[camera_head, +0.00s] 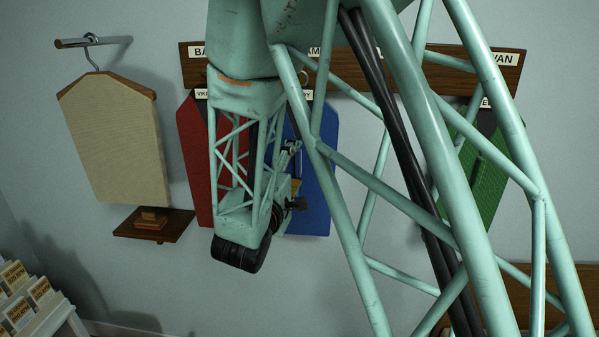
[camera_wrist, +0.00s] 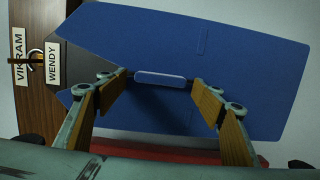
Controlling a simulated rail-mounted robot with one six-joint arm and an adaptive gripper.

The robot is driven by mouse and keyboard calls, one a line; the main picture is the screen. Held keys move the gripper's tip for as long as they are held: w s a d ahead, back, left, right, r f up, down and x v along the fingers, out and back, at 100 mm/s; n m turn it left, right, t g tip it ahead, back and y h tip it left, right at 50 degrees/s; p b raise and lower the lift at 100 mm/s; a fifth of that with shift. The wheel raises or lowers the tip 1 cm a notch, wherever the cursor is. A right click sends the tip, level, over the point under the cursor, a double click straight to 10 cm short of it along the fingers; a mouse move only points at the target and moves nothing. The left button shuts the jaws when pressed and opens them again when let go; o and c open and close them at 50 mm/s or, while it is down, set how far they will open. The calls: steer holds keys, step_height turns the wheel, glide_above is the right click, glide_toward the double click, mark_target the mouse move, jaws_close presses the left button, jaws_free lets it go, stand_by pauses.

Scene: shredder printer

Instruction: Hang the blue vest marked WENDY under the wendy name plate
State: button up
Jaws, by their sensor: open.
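The blue vest (camera_wrist: 225,50) hangs from a ring on a hook under the VIKRAM name plate (camera_wrist: 20,57). Its dark neck part carries a white WENDY label (camera_wrist: 52,62). In the head view the blue vest (camera_head: 317,195) is partly behind my arm. My gripper (camera_wrist: 160,80) is open at the vest's front, its fingertips at either side of a small blue tab (camera_wrist: 160,77); I cannot tell whether they touch it. My gripper (camera_head: 295,178) also shows small in the head view. No plate reading WENDY is readable on the rack; my arm covers part of it.
A wooden rack (camera_head: 512,78) bears name plates along the wall. A red vest (camera_head: 192,150) hangs left of the blue one, a green vest (camera_head: 487,185) to the right. A beige vest (camera_head: 115,140) hangs on a separate peg at left, above a small shelf (camera_head: 150,226).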

steer(key=shift+c, duration=0.7)
steer(key=c, duration=0.9)
steer(key=shift+r, duration=0.1)
steer(key=shift+c, duration=0.2)
steer(key=shift+s+a+r, duration=0.1)
steer(key=shift+r, duration=0.6)
steer(key=v, duration=1.7)
steer(key=shift+s+b, duration=0.35)
